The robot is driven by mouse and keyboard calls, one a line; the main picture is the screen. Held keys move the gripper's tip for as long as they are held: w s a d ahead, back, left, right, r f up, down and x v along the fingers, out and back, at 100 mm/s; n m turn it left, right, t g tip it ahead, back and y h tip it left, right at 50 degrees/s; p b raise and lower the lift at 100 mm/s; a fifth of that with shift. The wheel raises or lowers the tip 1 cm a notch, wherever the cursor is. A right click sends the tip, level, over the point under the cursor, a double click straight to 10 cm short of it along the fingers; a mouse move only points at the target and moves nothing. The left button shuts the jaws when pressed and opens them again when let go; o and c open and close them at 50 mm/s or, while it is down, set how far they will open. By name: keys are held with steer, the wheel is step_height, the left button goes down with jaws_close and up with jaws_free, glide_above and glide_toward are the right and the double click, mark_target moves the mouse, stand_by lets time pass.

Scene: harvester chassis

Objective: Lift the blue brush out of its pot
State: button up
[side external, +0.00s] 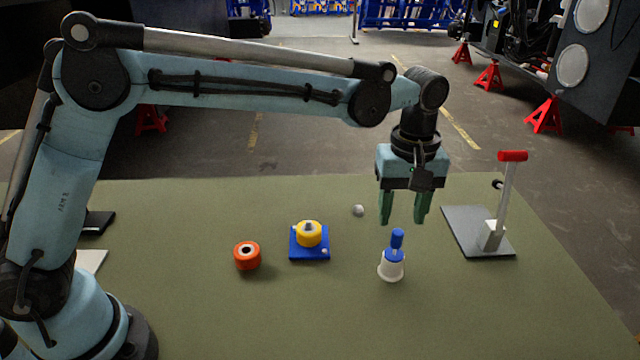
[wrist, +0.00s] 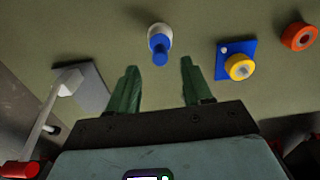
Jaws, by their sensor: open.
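The blue brush (side external: 397,239) stands upright in a small white pot (side external: 391,271) on the table. In the wrist view the blue brush (wrist: 159,48) shows ahead of the fingertips, roughly between them, with the white pot (wrist: 159,30) behind it. My gripper (side external: 404,222) points down with its green fingers apart and empty. It is above the brush and looks slightly behind it in the side view. In the wrist view my gripper (wrist: 158,68) has nothing between its fingers. The brush's lower end is hidden inside the pot.
A grey plate with a red-handled lever (side external: 508,190) stands to the right. A blue base (side external: 297,252) with a yellow knob (side external: 309,234), an orange ring (side external: 247,256) and a small grey ball (side external: 358,210) lie to the left. The green table (side external: 330,320) is clear in front.

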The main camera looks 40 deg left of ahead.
mark_target(398, 232)
steer(key=shift+f, duration=3.25)
steer(key=shift+r, duration=0.1)
steer(key=shift+c, duration=0.2)
stand_by(0.5)
jaws_close()
steer(key=shift+r, duration=3.5)
steer(key=shift+a, duration=0.1)
